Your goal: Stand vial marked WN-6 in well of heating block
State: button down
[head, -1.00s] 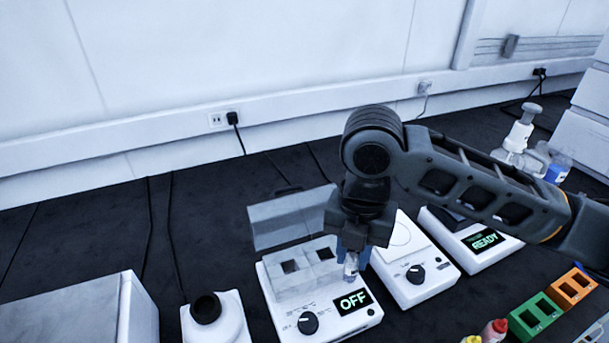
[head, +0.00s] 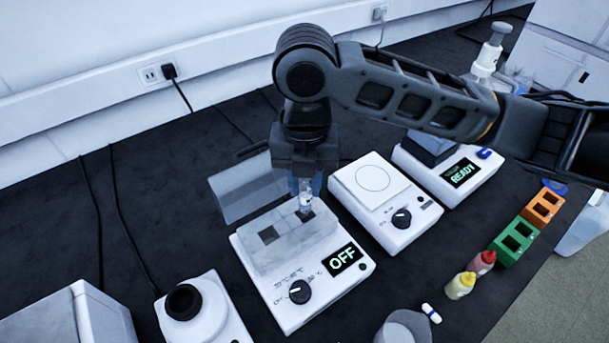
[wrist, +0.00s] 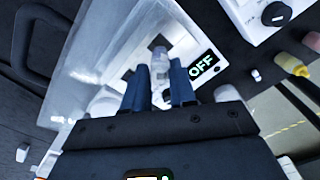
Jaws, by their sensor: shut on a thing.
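The vial (head: 305,197) is small and clear; my gripper (head: 305,186) is shut on it and points down. It hangs upright at the right-hand well of the heating block (head: 270,245); I cannot tell whether its bottom is inside the well. The left well (head: 268,234) is a dark, empty square. The block's unit shows OFF and its clear lid (head: 235,190) stands open behind. In the wrist view the vial (wrist: 160,65) sits between the blue fingertips, close to a dark square opening. I cannot read its marking.
A white hotplate or stirrer (head: 385,205) stands right of the block, with a unit reading READY (head: 450,165) beyond it. A white device with a black round top (head: 190,305) stands at left. Green and orange racks (head: 515,240) and small bottles (head: 460,286) are at right.

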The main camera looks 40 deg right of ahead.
aim_at(306, 198)
jog(key=shift+f, duration=0.65)
jog(key=shift+f+b, duration=0.15)
jog(key=shift+b, duration=0.3)
jog(key=shift+f+b, duration=0.95)
jog(key=shift+f, duration=0.25)
jog(key=shift+f, duration=0.3)
